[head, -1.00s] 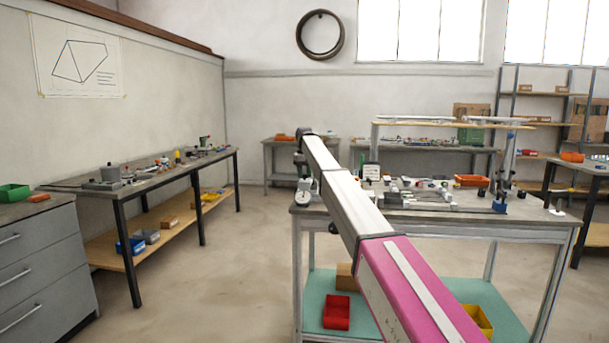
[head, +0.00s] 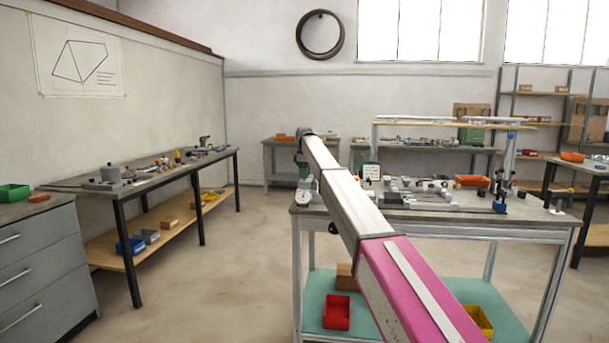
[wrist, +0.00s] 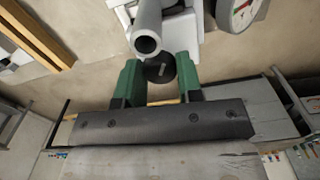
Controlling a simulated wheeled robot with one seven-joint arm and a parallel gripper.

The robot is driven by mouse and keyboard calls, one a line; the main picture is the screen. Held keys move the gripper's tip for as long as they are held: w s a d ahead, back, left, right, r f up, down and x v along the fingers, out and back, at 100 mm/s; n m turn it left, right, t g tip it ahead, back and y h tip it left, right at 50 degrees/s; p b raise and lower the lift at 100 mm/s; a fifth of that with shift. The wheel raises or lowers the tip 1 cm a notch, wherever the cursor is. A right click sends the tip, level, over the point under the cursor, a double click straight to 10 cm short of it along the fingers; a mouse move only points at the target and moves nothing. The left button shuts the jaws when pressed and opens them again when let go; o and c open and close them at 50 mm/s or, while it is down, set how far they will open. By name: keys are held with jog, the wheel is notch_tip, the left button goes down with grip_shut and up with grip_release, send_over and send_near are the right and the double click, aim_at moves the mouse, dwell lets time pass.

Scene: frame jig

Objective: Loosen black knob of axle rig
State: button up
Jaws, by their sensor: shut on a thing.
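The black knob (wrist: 159,71) shows in the middle of the wrist view as a dark round piece with a pale slot-like mark. My gripper (wrist: 157,66) has its two green fingers on either side of it, shut on the knob. A grey tube (wrist: 147,38) of the axle rig points toward the wrist camera just above the knob and partly covers it. A white block of the rig (wrist: 187,38) stands behind the tube. In the head view the far end of my arm and the rig's dial gauge (head: 303,197) are at the workbench's left end; the knob cannot be made out there.
The dial gauge (wrist: 238,12) is close by at the upper right of the wrist view. The workbench (head: 480,216) carries several small parts and a raised shelf (head: 440,125). A red bin (head: 336,312) sits on its lower shelf. Open floor (head: 230,270) lies to the left.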

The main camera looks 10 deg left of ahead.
jog(key=shift+n, duration=2.2)
jog(key=o, duration=0.6)
jog(key=shift+o, duration=0.2)
jog(key=shift+r, duration=0.1)
notch_tip(320, 180, up, 11)
jog(key=shift+f, duration=0.2)
